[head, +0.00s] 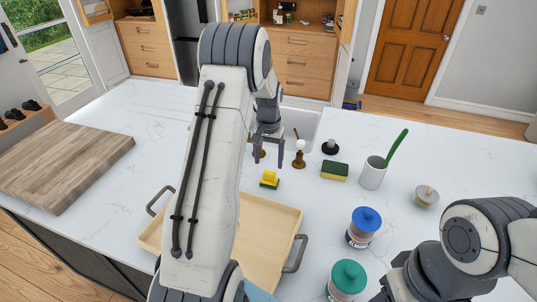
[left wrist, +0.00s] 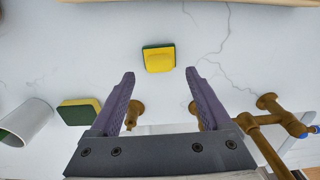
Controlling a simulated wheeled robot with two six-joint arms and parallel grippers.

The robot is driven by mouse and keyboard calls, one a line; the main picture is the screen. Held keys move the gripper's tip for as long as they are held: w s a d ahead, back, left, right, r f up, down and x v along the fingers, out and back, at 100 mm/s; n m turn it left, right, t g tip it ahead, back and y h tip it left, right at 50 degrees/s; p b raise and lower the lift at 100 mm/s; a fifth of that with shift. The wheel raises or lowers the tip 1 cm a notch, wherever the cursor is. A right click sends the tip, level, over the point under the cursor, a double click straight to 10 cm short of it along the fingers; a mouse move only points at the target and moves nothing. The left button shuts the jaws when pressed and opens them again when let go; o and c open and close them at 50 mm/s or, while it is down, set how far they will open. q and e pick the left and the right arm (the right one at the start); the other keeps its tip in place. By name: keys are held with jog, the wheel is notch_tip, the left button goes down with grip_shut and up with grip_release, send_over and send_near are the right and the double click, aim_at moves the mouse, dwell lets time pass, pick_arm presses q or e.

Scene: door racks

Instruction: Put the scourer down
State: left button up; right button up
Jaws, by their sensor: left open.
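A small yellow-and-green scourer (head: 269,180) rests on the white marble counter, just beyond the far edge of the wooden tray. It also shows in the left wrist view (left wrist: 158,59), ahead of the fingertips. My left gripper (head: 268,158) is open and empty, its purple fingers apart over the counter near the sink; in the left wrist view the gripper (left wrist: 160,73) has nothing between its fingers. A larger yellow-and-green sponge (head: 334,171) lies to the right, also in the left wrist view (left wrist: 78,110). My right arm shows at the lower right, but its gripper does not.
A wooden tray (head: 282,228) with grey handles lies in front, partly behind my left arm. A white cup with a green brush (head: 373,174), a blue-lidded jar (head: 363,228) and a green-lidded jar (head: 347,281) stand right. Brass taps (left wrist: 270,120) are near the fingers. A chopping board (head: 65,165) lies left.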

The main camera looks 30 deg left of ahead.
aim_at(269, 173)
pick_arm(q)
jog(key=s+d+r+m, duration=0.2)
jog(key=s+d+r, duration=0.15)
jog(key=d, duration=0.45)
jog(key=s+d+r+m, duration=0.1)
jog(key=s+d+r, duration=0.25)
jog(key=d, duration=0.35)
jog(key=s+d+r+m, duration=0.2)
jog(key=s+d+r, duration=0.15)
jog(key=d, duration=0.45)
jog(key=s+d+m, duration=0.2)
jog(key=s+d, duration=0.1)
jog(key=s, duration=0.7)
jog(key=s+d+m+h, duration=0.1)
jog(key=s+d+m, duration=0.2)
jog(key=s, duration=0.7)
jog(key=shift+d+b, duration=0.35)
jog(key=shift+d, duration=0.3)
jog(key=shift+f+b, duration=0.3)
jog(key=shift+f, duration=0.05)
